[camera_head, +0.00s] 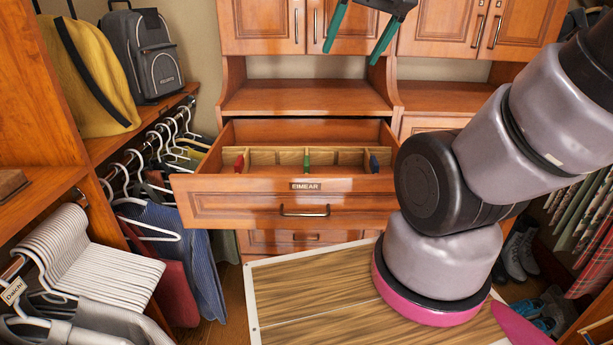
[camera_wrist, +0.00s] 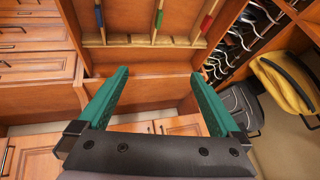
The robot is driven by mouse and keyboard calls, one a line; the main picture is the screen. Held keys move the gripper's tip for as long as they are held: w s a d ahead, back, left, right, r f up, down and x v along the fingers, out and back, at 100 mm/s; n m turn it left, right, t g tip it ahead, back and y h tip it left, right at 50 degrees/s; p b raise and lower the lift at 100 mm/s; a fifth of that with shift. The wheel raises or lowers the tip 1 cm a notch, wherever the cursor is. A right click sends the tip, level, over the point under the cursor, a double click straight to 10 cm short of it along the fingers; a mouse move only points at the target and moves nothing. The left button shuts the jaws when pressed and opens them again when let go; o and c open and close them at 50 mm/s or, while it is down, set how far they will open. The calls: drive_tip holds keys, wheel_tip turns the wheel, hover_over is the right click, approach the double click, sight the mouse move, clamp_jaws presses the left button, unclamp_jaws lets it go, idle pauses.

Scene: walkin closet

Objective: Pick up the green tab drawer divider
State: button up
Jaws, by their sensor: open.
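The green tab drawer divider (camera_head: 306,160) stands in the middle of an open wooden drawer (camera_head: 250,205), edge-on to the head camera. In the wrist view the green tab divider (camera_wrist: 157,20) is at the top centre, beyond my fingertips. A red tab divider (camera_head: 239,162) stands to its left and a blue tab divider (camera_head: 374,163) to its right in the head view; the wrist view shows this order reversed. My gripper (camera_head: 350,56) has green fingers, spread apart and empty, above the drawer and clear of the dividers. It also shows in the wrist view (camera_wrist: 160,73).
The drawer front bears an "EIMEAR" label (camera_head: 305,186). Upper cabinets (camera_head: 265,25) are behind my gripper. Hanging clothes and hangers (camera_head: 90,255) are at left, with a grey backpack (camera_head: 145,55) and yellow bag (camera_head: 88,75) on the shelf above. Shoes (camera_head: 520,250) are at right.

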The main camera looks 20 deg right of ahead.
drive_tip(key=w+a+f+n+g, duration=0.1)
drive_tip(key=w+f+n+g, duration=0.1)
drive_tip(key=w+f+n, duration=0.4)
drive_tip(key=n+g+h, duration=0.2)
drive_tip(key=n+g, duration=0.2)
drive_tip(key=n, duration=0.7)
hover_over(307, 160)
drive_tip(key=f, duration=1.7)
drive_tip(key=shift+w+a+f, duration=0.15)
drive_tip(key=shift+w+f, duration=0.1)
drive_tip(key=shift+f, duration=0.15)
drive_tip(key=shift+s+f, duration=0.2)
drive_tip(key=shift+f, duration=2.55)
drive_tip(key=shift+c, duration=0.3)
clamp_jaws()
